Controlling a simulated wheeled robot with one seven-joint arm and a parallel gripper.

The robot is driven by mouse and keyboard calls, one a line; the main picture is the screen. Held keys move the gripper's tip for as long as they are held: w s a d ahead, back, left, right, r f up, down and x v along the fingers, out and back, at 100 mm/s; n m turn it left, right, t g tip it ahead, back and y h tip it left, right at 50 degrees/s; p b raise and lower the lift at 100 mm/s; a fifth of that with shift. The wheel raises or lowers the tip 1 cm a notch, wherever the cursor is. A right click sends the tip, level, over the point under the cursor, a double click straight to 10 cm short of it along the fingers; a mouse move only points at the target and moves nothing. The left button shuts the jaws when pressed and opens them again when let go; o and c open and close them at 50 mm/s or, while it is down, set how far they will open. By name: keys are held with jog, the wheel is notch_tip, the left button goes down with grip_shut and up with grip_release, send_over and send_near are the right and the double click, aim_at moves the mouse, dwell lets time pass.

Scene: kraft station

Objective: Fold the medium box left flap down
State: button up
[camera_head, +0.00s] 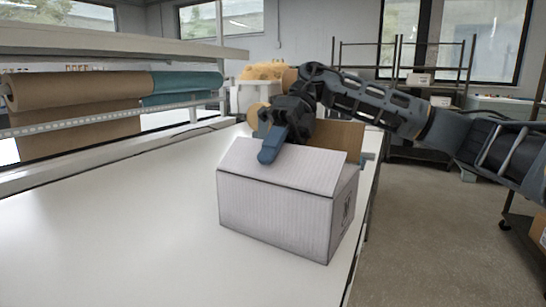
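The medium box (272,213) stands on the white table, pale grey outside. Its near top flap (310,167) leans inward over the opening, its far edge slightly above the right wall. A brown flap (338,135) stands up at the far side. My gripper (272,146) is over the box from behind, with a blue finger pointing down at the near flap's upper surface near its far edge. The finger looks to be touching or very close to the flap. The other finger is not clear, so I cannot tell the opening. The box's inside is hidden.
The white table (100,240) is clear left of the box. The box stands close to the table's right edge. Brown and teal paper rolls (75,90) hang at the left. A white bin (245,97) with tan filling stands behind my gripper. Metal racks (410,80) stand farther back.

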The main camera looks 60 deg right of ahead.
jog(key=v, duration=0.7)
jog(key=shift+d+r, duration=0.2)
jog(key=shift+d, duration=0.1)
jog(key=shift+c, duration=0.3)
